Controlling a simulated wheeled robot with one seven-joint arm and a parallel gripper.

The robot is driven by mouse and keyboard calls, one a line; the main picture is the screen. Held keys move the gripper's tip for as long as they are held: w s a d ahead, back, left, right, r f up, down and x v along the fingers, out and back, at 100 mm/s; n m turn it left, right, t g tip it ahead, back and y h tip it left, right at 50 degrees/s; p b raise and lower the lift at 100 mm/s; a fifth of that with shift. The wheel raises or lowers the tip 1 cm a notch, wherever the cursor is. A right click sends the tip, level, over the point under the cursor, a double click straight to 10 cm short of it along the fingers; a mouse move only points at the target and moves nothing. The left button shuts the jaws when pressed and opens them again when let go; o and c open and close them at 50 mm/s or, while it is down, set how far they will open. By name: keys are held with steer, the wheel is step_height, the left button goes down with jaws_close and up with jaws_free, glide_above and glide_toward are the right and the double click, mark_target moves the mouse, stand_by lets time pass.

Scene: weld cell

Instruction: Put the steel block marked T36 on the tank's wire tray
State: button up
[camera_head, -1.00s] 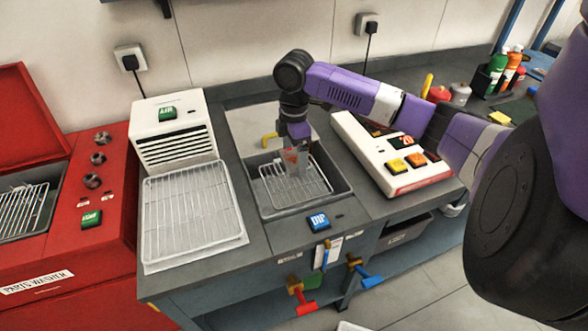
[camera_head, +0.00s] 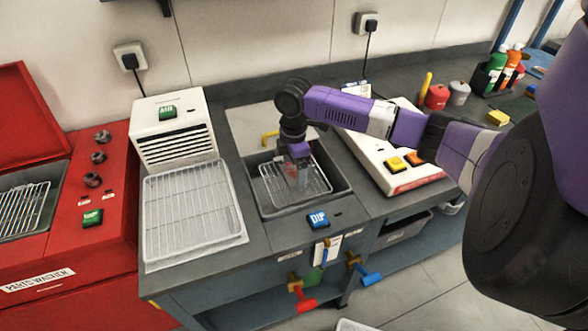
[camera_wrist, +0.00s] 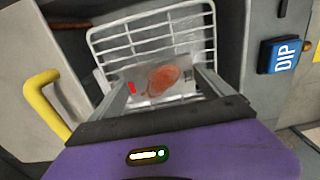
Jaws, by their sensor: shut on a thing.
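My gripper (camera_head: 301,180) points down into the dip tank (camera_head: 345,187) and is shut on a steel block (camera_wrist: 165,80). The block is grey with a reddish-brown patch and a small red mark on its face. I cannot read T36 on it. The wire tray (camera_head: 268,193) lies inside the tank, under and around the block. It also shows in the wrist view (camera_wrist: 205,42) behind the block. I cannot tell whether the block touches the tray wires.
A yellow handle (camera_head: 269,136) is at the tank's back left; a blue DIP button (camera_head: 317,218) is in front. A white dryer (camera_head: 172,130) with a wire rack (camera_head: 190,212) stands left, beside the red parts washer (camera_head: 108,215). A white control box (camera_head: 378,158) stands right.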

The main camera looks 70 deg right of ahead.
steer(key=o, duration=1.8)
